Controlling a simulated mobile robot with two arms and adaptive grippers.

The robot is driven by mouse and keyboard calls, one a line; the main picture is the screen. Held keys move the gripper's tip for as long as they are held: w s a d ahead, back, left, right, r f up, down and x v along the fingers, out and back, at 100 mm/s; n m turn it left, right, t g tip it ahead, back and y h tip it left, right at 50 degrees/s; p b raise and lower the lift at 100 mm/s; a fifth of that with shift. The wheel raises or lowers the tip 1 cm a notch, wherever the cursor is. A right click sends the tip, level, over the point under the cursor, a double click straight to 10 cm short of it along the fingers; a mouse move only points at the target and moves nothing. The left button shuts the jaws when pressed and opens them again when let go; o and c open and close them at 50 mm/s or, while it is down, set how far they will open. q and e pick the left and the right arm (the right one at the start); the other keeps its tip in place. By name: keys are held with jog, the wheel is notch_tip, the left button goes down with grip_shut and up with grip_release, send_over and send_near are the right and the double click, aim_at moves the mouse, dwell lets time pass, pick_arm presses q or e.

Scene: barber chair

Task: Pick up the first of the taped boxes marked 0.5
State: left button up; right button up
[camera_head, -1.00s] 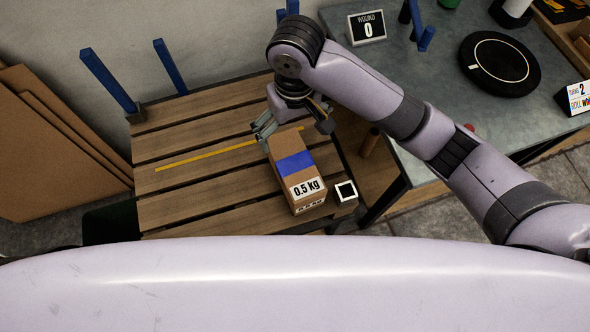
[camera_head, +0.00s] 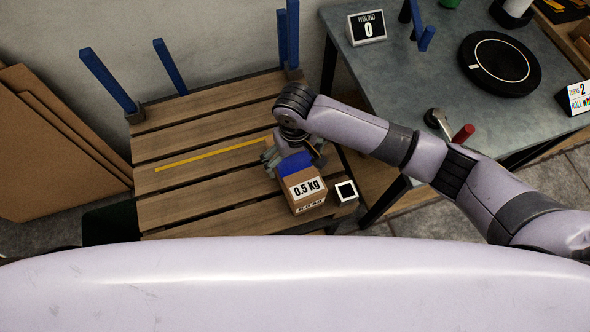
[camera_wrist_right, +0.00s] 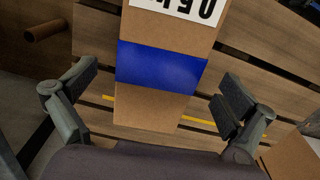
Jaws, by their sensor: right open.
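The cardboard box marked 0.5 kg (camera_head: 305,193), with a blue tape band, lies on the slatted wooden platform (camera_head: 190,213) near its right edge. My right gripper (camera_head: 293,160) is over the far part of the box, its fingers on either side of it. In the right wrist view the box (camera_wrist_right: 148,105) runs up between the two open fingers of the gripper (camera_wrist_right: 158,98), with a gap visible on each side. The gripper and wrist hide the box's far end in the head view. My left gripper is not in view.
A small black-and-white marker block (camera_head: 345,192) is right of the box. Blue posts (camera_head: 108,80) rise at the platform's back. A grey table (camera_head: 440,85) with a black disc (camera_head: 499,60) stands to the right. Flat cardboard sheets (camera_head: 55,150) lean at left.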

jog(key=shift+f, duration=1.5)
jog(key=shift+c, duration=0.4)
jog(key=shift+r, duration=0.1)
jog(key=c, duration=2)
jog(key=shift+o, duration=0.2)
